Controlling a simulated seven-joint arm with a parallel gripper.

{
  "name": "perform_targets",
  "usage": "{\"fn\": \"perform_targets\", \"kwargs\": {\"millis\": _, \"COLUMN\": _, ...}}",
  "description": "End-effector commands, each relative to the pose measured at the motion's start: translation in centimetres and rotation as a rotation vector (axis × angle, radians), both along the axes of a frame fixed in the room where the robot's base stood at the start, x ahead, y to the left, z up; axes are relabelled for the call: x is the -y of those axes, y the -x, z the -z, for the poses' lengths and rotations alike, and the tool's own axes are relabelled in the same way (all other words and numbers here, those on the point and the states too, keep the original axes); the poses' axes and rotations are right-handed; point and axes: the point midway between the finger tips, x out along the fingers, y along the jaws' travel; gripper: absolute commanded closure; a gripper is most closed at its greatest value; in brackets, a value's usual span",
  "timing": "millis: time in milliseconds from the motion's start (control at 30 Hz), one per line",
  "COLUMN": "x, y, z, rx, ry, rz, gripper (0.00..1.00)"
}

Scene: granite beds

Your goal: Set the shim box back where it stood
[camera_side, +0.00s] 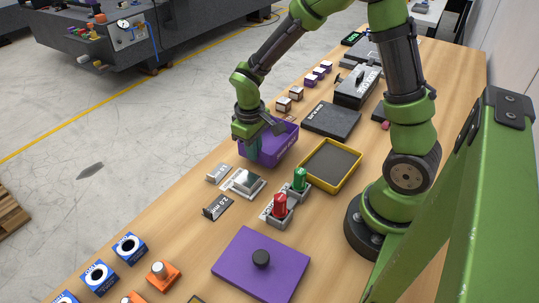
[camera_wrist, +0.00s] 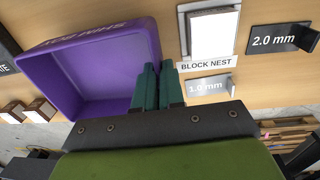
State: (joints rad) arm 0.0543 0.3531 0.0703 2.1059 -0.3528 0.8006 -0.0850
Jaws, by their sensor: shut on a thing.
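The shim box (camera_side: 284,150) is an open purple bin, near the middle of the bench in the side view. In the wrist view the box (camera_wrist: 95,80) fills the left part, its inside looks empty, and lettering shows on its far wall. My gripper (camera_wrist: 159,68) has its teal fingers closed on the box's right wall, one finger on each side. In the side view my gripper (camera_side: 253,152) comes down at the box's left corner. The box looks roughly level. I cannot tell whether its base touches the bench.
A block nest (camera_side: 245,182), a 1.0 mm plate (camera_side: 218,172) and a 2.0 mm plate (camera_side: 217,207) lie in front of the box. A yellow-rimmed tray (camera_side: 331,166) and a dark plate (camera_side: 331,120) lie to its right. Red (camera_side: 280,206) and green (camera_side: 300,180) knobs stand nearby.

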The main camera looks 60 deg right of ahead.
Motion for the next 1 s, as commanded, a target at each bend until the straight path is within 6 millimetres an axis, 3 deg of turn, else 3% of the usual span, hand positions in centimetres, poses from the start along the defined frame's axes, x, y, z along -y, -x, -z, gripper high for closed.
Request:
{"fn": "perform_targets", "kwargs": {"millis": 167, "x": 0.0, "y": 0.1, "z": 2.3, "rx": -0.004, "ry": 0.000, "rz": -0.001, "gripper": 1.00}}
{"fn": "perform_targets", "kwargs": {"millis": 567, "x": 0.0, "y": 0.0, "z": 2.7, "rx": -0.002, "ry": 0.000, "rz": 0.000, "gripper": 1.00}}
{"fn": "perform_targets", "kwargs": {"millis": 600, "x": 0.0, "y": 0.0, "z": 2.7, "rx": -0.001, "ry": 0.000, "rz": 0.000, "gripper": 0.85}}
{"fn": "perform_targets", "kwargs": {"millis": 733, "x": 0.0, "y": 0.0, "z": 2.7, "rx": -0.001, "ry": 0.000, "rz": 0.000, "gripper": 0.66}}
{"fn": "perform_targets", "kwargs": {"millis": 1000, "x": 0.0, "y": 0.0, "z": 2.6, "rx": -0.001, "ry": 0.000, "rz": 0.000, "gripper": 0.66}}
